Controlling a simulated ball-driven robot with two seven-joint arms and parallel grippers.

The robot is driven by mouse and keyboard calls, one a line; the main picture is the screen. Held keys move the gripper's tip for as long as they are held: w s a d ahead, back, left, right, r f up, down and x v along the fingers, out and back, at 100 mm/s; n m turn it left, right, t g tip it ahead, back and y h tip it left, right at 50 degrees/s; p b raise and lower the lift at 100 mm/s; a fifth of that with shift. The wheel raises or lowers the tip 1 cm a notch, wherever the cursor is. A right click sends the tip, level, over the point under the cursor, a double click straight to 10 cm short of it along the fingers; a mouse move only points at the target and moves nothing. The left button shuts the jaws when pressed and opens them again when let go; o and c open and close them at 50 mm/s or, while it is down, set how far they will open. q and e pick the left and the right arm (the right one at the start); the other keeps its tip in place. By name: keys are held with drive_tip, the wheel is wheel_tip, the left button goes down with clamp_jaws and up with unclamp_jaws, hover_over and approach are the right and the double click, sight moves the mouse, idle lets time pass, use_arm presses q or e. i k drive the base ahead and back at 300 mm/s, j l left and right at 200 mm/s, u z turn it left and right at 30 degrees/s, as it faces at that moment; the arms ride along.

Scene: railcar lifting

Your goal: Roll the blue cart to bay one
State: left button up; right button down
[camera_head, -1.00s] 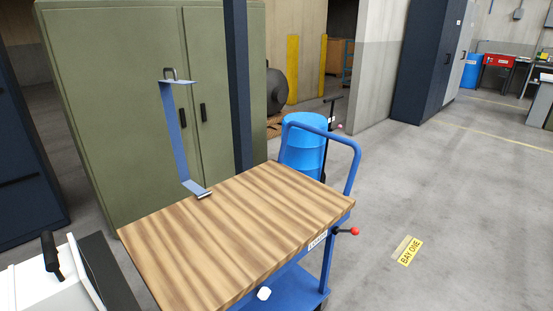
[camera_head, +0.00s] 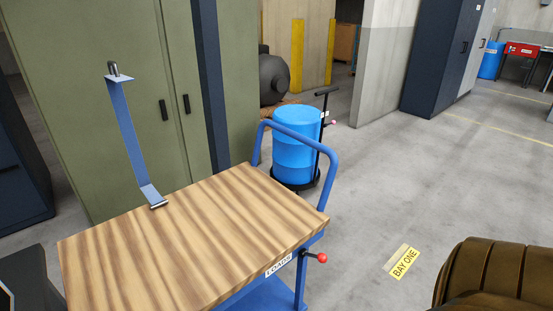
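The blue cart (camera_head: 321,186) stands at the lower left to middle. It has a striped wooden top (camera_head: 190,250), a blue push handle (camera_head: 330,160) at its far right end and a "LOADS" label (camera_head: 278,265) on its edge. A red-knobbed lever (camera_head: 321,258) sticks out on its right side. A thin blue bent bracket (camera_head: 127,130) rises at the top's back edge. The yellow "BAY ONE" sign (camera_head: 403,262) lies on the floor to the right of the cart, apart from it. No gripper is visible. The cart's wheels are hidden.
A blue drum (camera_head: 296,145) stands on a dark base just behind the cart's handle. Green cabinets (camera_head: 90,70) stand behind the cart. A brown ribbed shape (camera_head: 490,275), which I cannot identify, fills the lower right corner. Open grey floor (camera_head: 430,175) surrounds the bay sign.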

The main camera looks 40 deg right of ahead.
sight(219, 243)
drive_tip(key=l, duration=0.5)
drive_tip(key=l+u, duration=0.15)
drive_tip(key=l, duration=0.4)
drive_tip(key=k+l, duration=0.15)
drive_tip(key=l, duration=0.35)
drive_tip(key=l+u, duration=0.1)
drive_tip(key=l, duration=0.45)
drive_tip(key=k+l, duration=0.1)
drive_tip(key=l, duration=0.4)
drive_tip(key=k+l+u, duration=0.15)
drive_tip(key=l, duration=1.5)
drive_tip(key=i, duration=0.85)
